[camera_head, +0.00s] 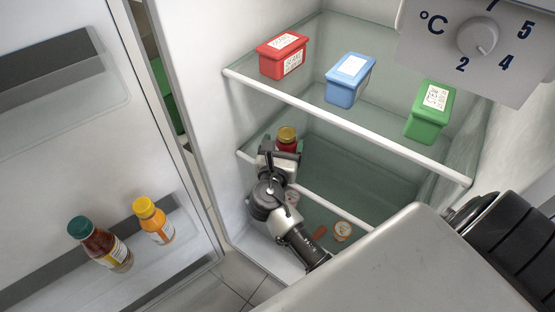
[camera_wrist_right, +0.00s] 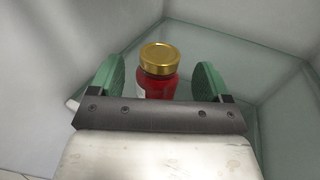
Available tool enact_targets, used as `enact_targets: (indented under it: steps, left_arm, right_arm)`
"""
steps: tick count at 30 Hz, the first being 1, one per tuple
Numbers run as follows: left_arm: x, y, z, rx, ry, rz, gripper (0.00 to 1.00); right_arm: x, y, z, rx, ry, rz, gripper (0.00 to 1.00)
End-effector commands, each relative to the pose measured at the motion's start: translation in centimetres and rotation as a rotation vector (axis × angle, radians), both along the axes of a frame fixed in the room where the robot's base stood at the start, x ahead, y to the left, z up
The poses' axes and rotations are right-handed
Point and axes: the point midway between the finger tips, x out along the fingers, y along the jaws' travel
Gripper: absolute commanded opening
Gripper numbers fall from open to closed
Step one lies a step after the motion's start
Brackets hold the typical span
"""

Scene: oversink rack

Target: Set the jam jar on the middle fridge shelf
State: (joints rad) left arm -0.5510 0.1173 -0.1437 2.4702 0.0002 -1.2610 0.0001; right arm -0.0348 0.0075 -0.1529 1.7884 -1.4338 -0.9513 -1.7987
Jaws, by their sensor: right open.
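The jam jar (camera_head: 286,139) is red with a gold lid and stands upright at the left of the middle fridge shelf (camera_head: 345,180). It also shows in the right wrist view (camera_wrist_right: 159,72), between the two green finger pads. My right gripper (camera_head: 283,152) is open around the jar, with a gap on both sides of it. The gripper body hides the jar's lower part. My left gripper is not in view.
Red (camera_head: 282,55), blue (camera_head: 350,79) and green (camera_head: 430,112) boxes stand on the upper shelf. Small round containers (camera_head: 342,231) sit below. Two bottles (camera_head: 101,244) stand in the open door. The middle shelf is clear right of the jar.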

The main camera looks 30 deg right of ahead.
Motion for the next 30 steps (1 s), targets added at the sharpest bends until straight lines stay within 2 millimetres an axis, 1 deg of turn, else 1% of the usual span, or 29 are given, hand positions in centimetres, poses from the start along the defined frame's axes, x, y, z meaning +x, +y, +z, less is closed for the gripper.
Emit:
enact_targets:
  steps: [1, 3, 9, 13, 16, 17, 20, 21, 23, 24, 26, 27, 29, 30]
  left_arm:
    - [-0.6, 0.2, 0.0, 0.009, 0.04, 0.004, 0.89]
    - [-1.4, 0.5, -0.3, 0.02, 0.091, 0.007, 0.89]
    - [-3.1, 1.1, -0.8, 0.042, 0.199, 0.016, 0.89]
    - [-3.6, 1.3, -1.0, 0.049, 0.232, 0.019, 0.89]
    - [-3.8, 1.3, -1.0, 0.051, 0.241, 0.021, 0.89]
    - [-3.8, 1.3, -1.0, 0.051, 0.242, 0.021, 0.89]
    - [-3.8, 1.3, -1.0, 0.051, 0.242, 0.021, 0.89]
    - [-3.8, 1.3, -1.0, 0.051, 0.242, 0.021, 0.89]
    - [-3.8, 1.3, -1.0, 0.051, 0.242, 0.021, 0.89]
    - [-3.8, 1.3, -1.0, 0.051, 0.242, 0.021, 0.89]
    - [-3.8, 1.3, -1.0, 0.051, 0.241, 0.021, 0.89]
    - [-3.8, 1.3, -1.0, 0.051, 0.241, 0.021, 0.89]
    - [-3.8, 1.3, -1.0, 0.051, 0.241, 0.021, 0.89]
    - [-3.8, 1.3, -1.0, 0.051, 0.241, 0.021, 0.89]
  right_arm:
    - [-0.9, 0.9, 0.1, 0.001, 0.003, 0.001, 0.78]
    - [-2.0, 2.0, 0.1, 0.003, 0.003, 0.001, 0.78]
    - [-4.3, 4.3, 0.0, 0.002, 0.001, 0.0, 0.78]
    - [-5.2, 5.0, 0.0, 0.006, -0.002, -0.001, 0.78]
    - [-6.0, 4.7, -0.4, 0.098, -0.035, -0.017, 0.78]
    - [-6.4, 4.4, -0.8, 0.155, -0.055, -0.027, 0.78]
    - [-8.3, 3.2, -2.2, 0.442, -0.16, -0.092, 0.78]
    - [-9.3, 2.8, -2.9, 0.586, -0.213, -0.132, 0.78]
    - [-10.9, 2.3, -4.0, 0.813, -0.298, -0.21, 0.78]
    - [-11.9, 2.3, -4.6, 0.963, -0.354, -0.269, 0.78]
    - [-13.6, 2.5, -5.4, 1.185, -0.434, -0.373, 0.78]
    - [-14.7, 2.8, -5.9, 1.331, -0.487, -0.454, 0.78]
    - [-16.4, 3.6, -6.3, 1.539, -0.556, -0.591, 0.78]
    - [-17.4, 4.3, -6.4, 1.663, -0.596, -0.688, 0.78]
